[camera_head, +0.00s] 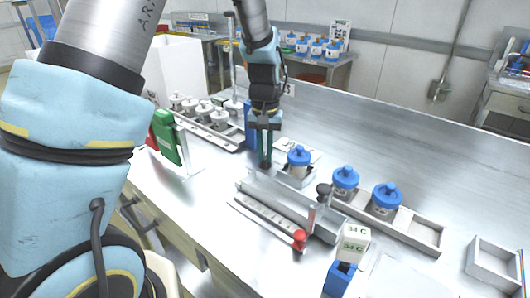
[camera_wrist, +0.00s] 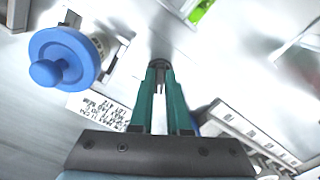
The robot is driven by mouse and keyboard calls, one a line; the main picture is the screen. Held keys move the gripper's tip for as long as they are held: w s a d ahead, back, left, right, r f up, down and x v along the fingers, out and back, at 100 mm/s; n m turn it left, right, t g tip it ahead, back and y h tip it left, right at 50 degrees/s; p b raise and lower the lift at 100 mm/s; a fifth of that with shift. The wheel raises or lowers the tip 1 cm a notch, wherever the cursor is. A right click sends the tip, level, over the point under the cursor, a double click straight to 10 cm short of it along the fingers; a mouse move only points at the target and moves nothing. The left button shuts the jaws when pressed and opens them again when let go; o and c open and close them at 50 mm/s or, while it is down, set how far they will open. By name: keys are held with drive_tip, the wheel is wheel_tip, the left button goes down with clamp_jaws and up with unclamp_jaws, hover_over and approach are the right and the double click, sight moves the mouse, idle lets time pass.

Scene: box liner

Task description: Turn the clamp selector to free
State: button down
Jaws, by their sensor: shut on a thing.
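My gripper (camera_head: 265,160) points down at the bench, left of a blue-lidded jar (camera_head: 298,158) that stands in a metal holder. In the wrist view the two green fingers (camera_wrist: 160,75) are nearly together, closed around a small dark round knob (camera_wrist: 159,52), which looks like the clamp selector. The fingers hide most of it, and I cannot read its setting. The same view shows a blue-lidded jar (camera_wrist: 62,60) to the left, apart from the fingers. A printed card (camera_wrist: 100,110) lies below that jar.
A metal rail fixture with a red ball handle (camera_head: 299,238) and a black ball knob (camera_head: 323,189) stands in front. Two blue-lidded jars (camera_head: 345,180) (camera_head: 386,198) sit in a tray at right. A rack of white-topped jars (camera_head: 220,119) stands behind left.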

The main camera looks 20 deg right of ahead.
sight(265, 157)
idle(0.3)
drive_tip(key=c, duration=0.9)
unclamp_jaws()
drive_tip(key=shift+r, duration=0.1)
wheel_tip(265, 157, up, 11)
drive_tip(key=shift+f+b, duration=0.15)
drive_tip(key=shift+b, duration=1)
drive_tip(key=shift+s, duration=0.1)
